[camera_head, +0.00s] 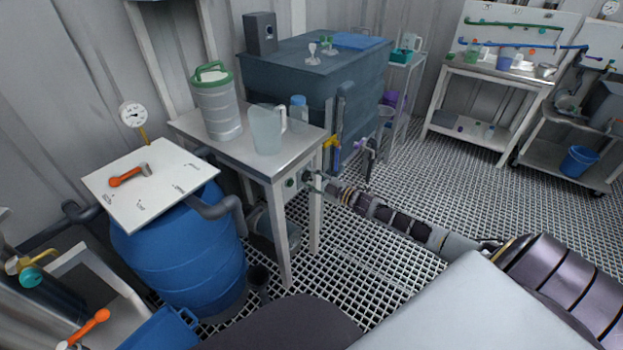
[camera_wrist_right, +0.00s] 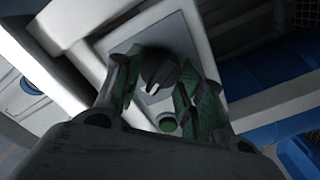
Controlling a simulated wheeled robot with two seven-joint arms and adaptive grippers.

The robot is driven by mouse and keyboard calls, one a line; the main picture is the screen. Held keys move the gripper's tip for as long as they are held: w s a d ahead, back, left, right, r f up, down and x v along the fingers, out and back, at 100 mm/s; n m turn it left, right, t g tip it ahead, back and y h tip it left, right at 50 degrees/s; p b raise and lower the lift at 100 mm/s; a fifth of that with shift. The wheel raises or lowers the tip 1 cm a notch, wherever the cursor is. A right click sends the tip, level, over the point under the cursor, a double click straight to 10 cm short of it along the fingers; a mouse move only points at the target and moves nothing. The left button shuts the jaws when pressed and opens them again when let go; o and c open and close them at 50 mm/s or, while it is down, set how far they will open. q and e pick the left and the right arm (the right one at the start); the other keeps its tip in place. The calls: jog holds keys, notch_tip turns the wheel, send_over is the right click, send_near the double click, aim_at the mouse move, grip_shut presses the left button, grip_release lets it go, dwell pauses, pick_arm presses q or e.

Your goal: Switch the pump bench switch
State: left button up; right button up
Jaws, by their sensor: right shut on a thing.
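The pump bench switch is a dark round knob (camera_wrist_right: 160,70) with a white mark, on a grey plate in the right wrist view. A round green button or lamp (camera_wrist_right: 167,123) sits by it on the same plate. My right gripper (camera_wrist_right: 158,88) has its green-padded fingers on either side of the knob and is shut on it. In the head view my right arm reaches in from the right, and the gripper (camera_head: 313,183) is at the leg of the steel-topped pump bench (camera_head: 245,150), hiding most of the switch. My left gripper is not in view.
A green-lidded canister (camera_head: 216,105) and a clear jug (camera_head: 266,130) stand on the bench. A blue barrel (camera_head: 180,255) with a white board on top stands at left. A dark blue tank (camera_head: 300,85) is behind. Open grated floor (camera_head: 440,190) lies to the right.

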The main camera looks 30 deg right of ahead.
dwell(0.3)
jog(key=o, duration=1)
jog(key=shift+s, duration=0.2)
jog(key=v, duration=1.1)
jog(key=shift+s+d, duration=0.15)
jog(key=shift+s, duration=0.1)
jog(key=shift+f, duration=0.1)
dwell(0.7)
